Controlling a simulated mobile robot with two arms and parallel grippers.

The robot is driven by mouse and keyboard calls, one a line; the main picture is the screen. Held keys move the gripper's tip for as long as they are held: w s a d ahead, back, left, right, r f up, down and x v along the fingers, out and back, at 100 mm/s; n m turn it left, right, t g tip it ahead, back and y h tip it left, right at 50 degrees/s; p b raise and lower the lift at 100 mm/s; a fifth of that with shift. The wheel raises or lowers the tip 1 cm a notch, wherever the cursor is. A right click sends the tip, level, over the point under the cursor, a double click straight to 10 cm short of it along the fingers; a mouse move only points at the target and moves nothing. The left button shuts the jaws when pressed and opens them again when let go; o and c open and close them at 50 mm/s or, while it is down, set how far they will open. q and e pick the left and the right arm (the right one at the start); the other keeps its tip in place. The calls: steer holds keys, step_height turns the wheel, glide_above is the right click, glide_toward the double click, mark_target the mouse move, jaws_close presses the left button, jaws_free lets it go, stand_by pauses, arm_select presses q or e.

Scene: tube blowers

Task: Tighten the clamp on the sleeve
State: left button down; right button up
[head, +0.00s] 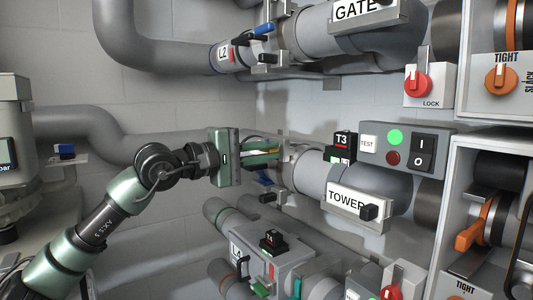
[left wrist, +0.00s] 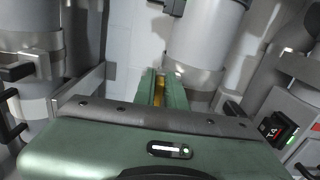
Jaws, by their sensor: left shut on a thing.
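Black sleeves with orange clamp bands sit in grey housings at the right of the head view. The lower clamp (head: 471,236) shows an orange lever pointing left and down, with a TIGHT label below it. The upper housing has an orange knob (head: 500,80) beside TIGHT and SLACK labels. My left gripper (head: 277,152) is at the left end of the TOWER pipe, well left of these clamps. Its green fingers are shut on a small yellow piece (head: 262,151), mostly hidden between them. The yellow piece also shows in the left wrist view (left wrist: 159,92). My right gripper is out of view.
The TOWER pipe (head: 320,172) and a button box (head: 405,148) lie between my left gripper and the clamps. The GATE pipe (head: 318,38) runs above. A grey box (head: 275,258) with a black switch stands below. Open space lies left of the pipes.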

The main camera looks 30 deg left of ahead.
arm_select(q)
steer(key=shift+f+m, duration=0.1)
steer(key=shift+m, duration=0.2)
stand_by(0.4)
steer(key=c, duration=1.5)
jaws_free()
steer(key=shift+o, duration=0.2)
steer(key=shift+s+a+f+b, duration=0.1)
steer(key=shift+s+a+b, duration=0.1)
steer(key=shift+b, duration=0.15)
steer(key=b+v, duration=0.5)
steer(key=v, duration=0.2)
steer(key=shift+s+d, duration=0.1)
steer(key=shift+s, duration=0.05)
